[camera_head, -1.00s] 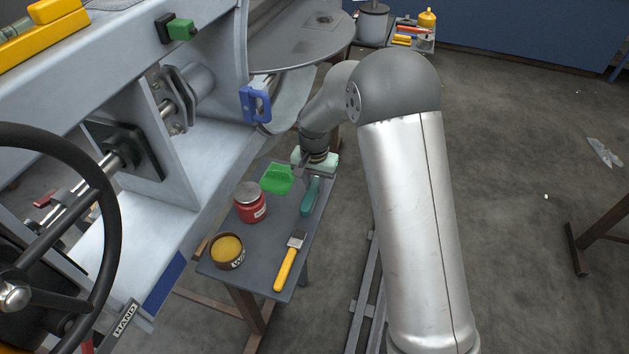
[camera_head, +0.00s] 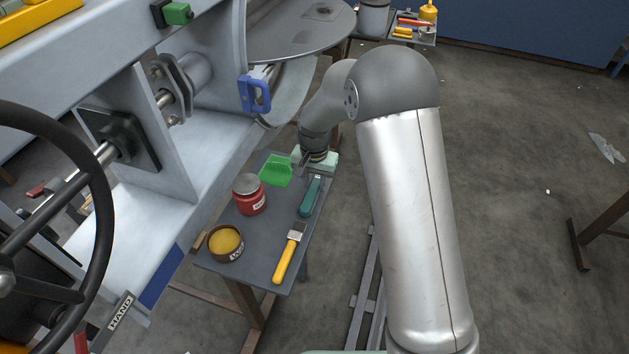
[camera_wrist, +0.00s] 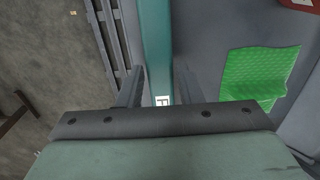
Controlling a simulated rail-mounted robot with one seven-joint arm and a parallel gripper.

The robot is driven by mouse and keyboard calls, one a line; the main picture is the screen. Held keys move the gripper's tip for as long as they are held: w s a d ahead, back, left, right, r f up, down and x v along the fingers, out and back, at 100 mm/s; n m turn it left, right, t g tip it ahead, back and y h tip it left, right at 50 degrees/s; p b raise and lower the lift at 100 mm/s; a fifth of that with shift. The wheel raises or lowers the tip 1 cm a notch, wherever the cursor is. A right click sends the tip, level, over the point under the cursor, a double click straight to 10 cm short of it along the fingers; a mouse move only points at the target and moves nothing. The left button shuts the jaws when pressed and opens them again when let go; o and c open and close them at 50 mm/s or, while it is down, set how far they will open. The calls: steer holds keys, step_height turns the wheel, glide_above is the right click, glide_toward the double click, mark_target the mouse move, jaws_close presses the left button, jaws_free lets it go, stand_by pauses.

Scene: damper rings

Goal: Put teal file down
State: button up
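The teal file (camera_head: 310,197) is over the right part of the small grey table (camera_head: 262,218), its near end towards the camera. My gripper (camera_head: 308,163) is at the file's far end, its fingertips mostly hidden by the wrist in the head view. A small white label shows on the file near the gripper. I cannot tell whether the file touches the tabletop.
Bare tabletop surrounds the brush.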

steer(key=o, duration=0.6)
step_height(320, 180, up, 18)
steer(key=shift+f+b, duration=0.25)
steer(key=shift+b, duration=0.5)
stand_by(0.4)
steer(key=s+d+r+n, duration=0.2)
steer(key=s+d, duration=0.8)
steer(key=s, duration=0.5)
steer(key=shift+n, duration=0.8)
steer(key=s+d+f, duration=0.1)
steer(key=s, duration=0.4)
steer(key=s+d+f, duration=0.2)
steer(key=s, duration=0.2)
steer(key=s+d+f, duration=0.2)
steer(key=s, duration=0.3)
steer(key=shift+s+d, duration=0.2)
steer(key=shift+s, duration=0.1)
